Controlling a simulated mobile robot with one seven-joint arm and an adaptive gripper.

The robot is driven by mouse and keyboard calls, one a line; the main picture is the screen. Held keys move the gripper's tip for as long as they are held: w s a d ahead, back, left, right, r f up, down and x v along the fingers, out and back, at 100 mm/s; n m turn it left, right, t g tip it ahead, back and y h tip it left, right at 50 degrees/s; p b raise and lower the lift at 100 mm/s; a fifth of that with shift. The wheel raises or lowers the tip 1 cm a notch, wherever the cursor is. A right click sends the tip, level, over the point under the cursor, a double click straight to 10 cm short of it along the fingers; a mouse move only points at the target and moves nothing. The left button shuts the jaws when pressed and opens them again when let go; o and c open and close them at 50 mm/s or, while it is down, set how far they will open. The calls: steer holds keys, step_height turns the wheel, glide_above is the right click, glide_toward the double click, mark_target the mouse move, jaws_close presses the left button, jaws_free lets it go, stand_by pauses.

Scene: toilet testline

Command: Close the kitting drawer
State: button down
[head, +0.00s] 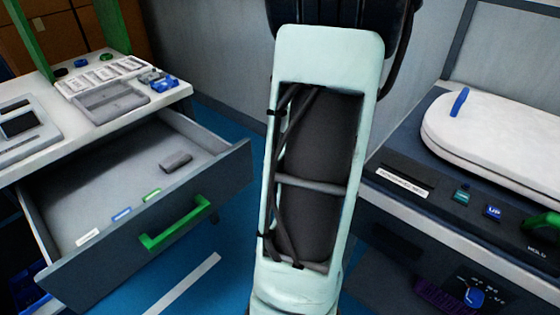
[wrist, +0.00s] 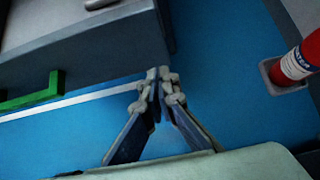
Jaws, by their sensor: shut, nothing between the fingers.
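The kitting drawer (head: 150,235) stands pulled out from under the white worktop at the left of the head view. Its green handle (head: 178,225) is on the dark front panel. A dark block and several small coloured strips lie inside it. In the wrist view, the drawer front (wrist: 100,60) and the green handle (wrist: 35,92) show at the upper left. My gripper (wrist: 157,75) is shut and empty, with its tips close to the drawer's corner in the picture. I cannot tell whether they touch. My gripper is not visible in the head view.
The white worktop (head: 95,120) above the drawer holds trays and small blue parts. A dark bench (head: 400,185) with a white lid and buttons stands at the right. A red cylinder (wrist: 300,60) stands in a floor holder at the wrist view's right. Blue floor lies between.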

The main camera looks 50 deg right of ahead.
mark_target(249, 160)
steer(key=w, duration=0.2)
steer(key=w+f+b, duration=0.1)
steer(key=w, duration=0.1)
steer(key=w+f, duration=0.1)
steer(key=shift+w+f, duration=0.25)
steer(key=shift+w, duration=0.15)
steer(key=shift+w+a, duration=0.1)
steer(key=shift+w, duration=0.2)
